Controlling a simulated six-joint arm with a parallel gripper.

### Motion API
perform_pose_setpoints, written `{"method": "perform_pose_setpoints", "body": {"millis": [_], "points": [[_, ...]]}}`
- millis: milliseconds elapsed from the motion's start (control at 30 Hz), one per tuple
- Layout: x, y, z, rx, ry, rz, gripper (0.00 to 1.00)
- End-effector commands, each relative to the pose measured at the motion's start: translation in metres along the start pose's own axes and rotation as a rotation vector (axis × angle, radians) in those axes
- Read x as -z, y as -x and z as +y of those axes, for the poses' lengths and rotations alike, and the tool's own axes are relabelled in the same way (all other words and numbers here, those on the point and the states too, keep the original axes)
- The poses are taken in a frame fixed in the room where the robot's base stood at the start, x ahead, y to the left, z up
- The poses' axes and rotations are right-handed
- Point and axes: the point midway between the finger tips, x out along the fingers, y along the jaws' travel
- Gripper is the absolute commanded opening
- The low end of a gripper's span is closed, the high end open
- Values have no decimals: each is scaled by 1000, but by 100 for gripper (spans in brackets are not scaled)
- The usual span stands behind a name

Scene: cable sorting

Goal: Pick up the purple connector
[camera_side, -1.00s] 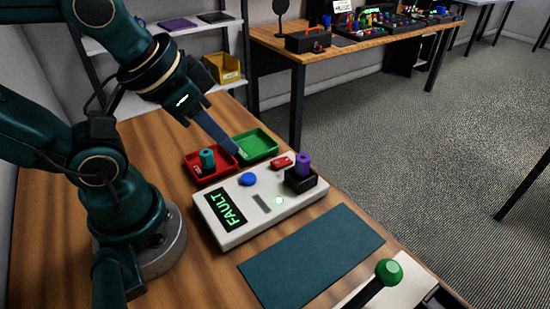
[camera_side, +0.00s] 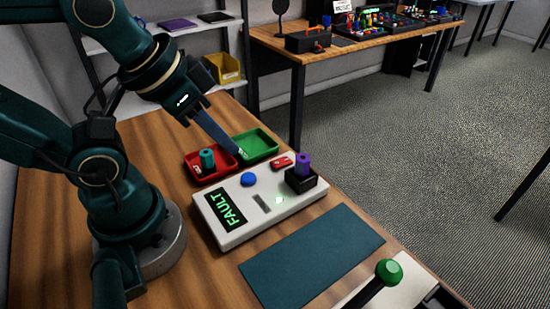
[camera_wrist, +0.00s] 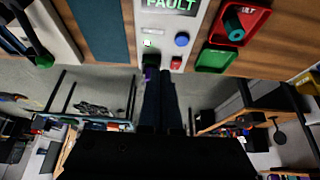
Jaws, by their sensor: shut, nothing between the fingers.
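The purple connector (camera_side: 303,164) stands upright in a black socket block (camera_side: 301,182) at the right end of the white tester box (camera_side: 262,207). In the wrist view the purple connector (camera_wrist: 148,74) shows just left of the fingertips, partly hidden. My gripper (camera_side: 236,151) is shut and empty, above the area of the red and green trays, to the left of the connector in the side view. In the wrist view my gripper (camera_wrist: 160,72) points at the connector end of the box. The box's display (camera_side: 230,208) reads FAULT.
A red tray (camera_side: 222,173) holds a teal connector (camera_side: 207,159). An empty green tray (camera_side: 262,143) sits beside it. The box carries a blue button (camera_side: 248,179) and a red switch (camera_side: 283,163). A dark teal mat (camera_side: 312,255) lies clear in front. A green-knobbed lever (camera_side: 388,272) stands at the table's near edge.

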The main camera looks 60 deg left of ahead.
Motion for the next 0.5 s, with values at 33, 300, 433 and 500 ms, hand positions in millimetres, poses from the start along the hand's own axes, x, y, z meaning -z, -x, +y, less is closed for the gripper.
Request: {"method": "perform_pose_setpoints", "body": {"millis": [33, 300, 433, 500], "points": [[0, 0, 0, 0, 0, 0, 0], [0, 0, 0, 0, 0, 0, 0], [0, 0, 0, 0, 0, 0, 4], [0, 0, 0, 0, 0, 0, 31]]}}
